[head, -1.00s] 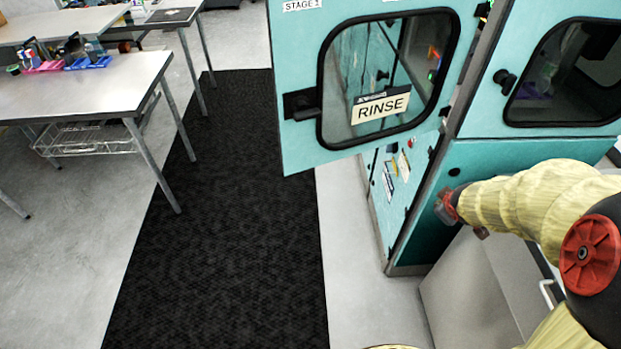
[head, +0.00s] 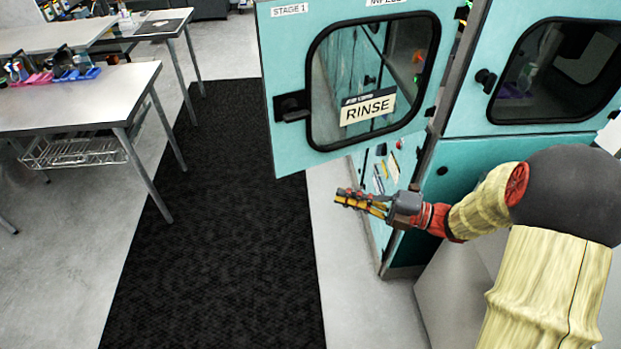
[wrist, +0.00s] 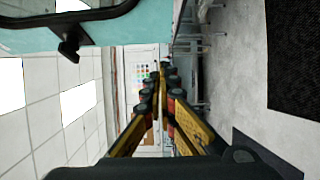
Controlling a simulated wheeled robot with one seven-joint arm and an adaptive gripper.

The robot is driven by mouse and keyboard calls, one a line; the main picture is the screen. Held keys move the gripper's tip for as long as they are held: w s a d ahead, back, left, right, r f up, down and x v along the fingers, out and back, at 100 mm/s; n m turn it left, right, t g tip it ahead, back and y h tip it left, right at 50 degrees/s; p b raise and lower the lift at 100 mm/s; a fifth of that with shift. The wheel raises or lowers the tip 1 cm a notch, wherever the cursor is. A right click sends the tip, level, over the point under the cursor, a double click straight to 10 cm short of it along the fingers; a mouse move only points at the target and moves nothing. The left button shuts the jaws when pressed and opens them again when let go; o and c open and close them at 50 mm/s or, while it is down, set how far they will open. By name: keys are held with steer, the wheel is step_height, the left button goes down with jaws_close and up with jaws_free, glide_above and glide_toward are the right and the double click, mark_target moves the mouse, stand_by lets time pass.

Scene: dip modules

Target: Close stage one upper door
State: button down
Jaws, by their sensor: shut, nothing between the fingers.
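The stage one upper door (head: 290,150) is teal with a dark-framed window, a "STAGE 1" label and a "RINSE" sign. It stands swung open from the cabinet, with its black latch handle (head: 291,106) at its left edge. My gripper (head: 340,198) is shut and empty. It is below the door's lower edge in the head view, pointing left; contact with the door does not show. The wrist view shows the closed fingers (wrist: 160,72), with a teal panel (wrist: 150,25) and a black handle (wrist: 70,48) above and to the left.
The teal cabinet (head: 530,150) has another windowed door, shut, at the right. A grey metal box (head: 440,290) stands below. A steel table (head: 80,98) with small items stands at the left. A dark mat (head: 220,250) lies on clear floor between.

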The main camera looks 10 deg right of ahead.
steer(key=b, duration=0.1)
glide_toward(283, 170)
steer(key=s+a, duration=0.2)
steer(key=a, duration=0.1)
steer(key=shift+w+a+b, duration=0.25)
steer(key=shift+w, duration=0.75)
steer(key=shift+w+a+b, duration=0.2)
steer(key=shift+w+a, duration=0.1)
steer(key=shift+w, duration=0.75)
